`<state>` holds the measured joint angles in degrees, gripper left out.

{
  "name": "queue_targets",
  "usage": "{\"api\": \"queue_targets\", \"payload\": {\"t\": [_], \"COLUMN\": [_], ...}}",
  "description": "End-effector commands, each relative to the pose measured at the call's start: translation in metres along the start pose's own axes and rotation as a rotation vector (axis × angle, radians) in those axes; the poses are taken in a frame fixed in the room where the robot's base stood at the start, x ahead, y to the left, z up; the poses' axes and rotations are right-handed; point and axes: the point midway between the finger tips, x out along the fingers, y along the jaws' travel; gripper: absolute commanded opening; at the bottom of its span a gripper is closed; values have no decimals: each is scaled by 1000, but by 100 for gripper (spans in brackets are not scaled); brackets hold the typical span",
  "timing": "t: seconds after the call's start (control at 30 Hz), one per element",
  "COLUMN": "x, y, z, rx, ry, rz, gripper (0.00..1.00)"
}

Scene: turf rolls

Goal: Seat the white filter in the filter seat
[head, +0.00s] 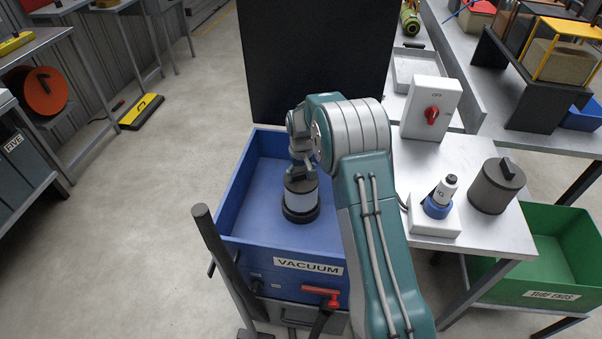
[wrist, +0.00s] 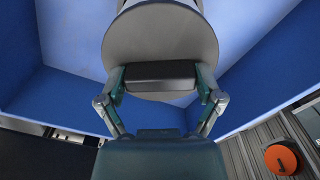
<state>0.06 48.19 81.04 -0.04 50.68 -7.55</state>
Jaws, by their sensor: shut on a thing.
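The white filter (head: 301,194) is a pale cylinder with a grey top, inside the blue vacuum box. In the wrist view its grey top disc (wrist: 160,42) and dark handle bar (wrist: 160,76) show close up. My gripper (head: 299,174) comes from above and is shut on that handle; in the wrist view its fingers (wrist: 160,84) press both ends of the bar. A black ring (head: 300,214), which looks like the filter seat, surrounds the foot of the filter. The filter looks upright. Whether it is fully down in the ring cannot be told.
The blue box (head: 228,192), labelled VACUUM, has raised walls around the filter and a black panel (head: 312,65) behind. A red-handled lever (head: 322,293) is on its front.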

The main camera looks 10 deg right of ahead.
Motion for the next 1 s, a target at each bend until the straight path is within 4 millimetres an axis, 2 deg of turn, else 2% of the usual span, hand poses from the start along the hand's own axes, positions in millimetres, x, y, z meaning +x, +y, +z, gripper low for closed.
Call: {"api": "queue_targets", "payload": {"t": [1.0], "x": [22], "y": [0], "z": [0], "rx": [0], "ry": [1], "rz": [0], "gripper": [24]}}
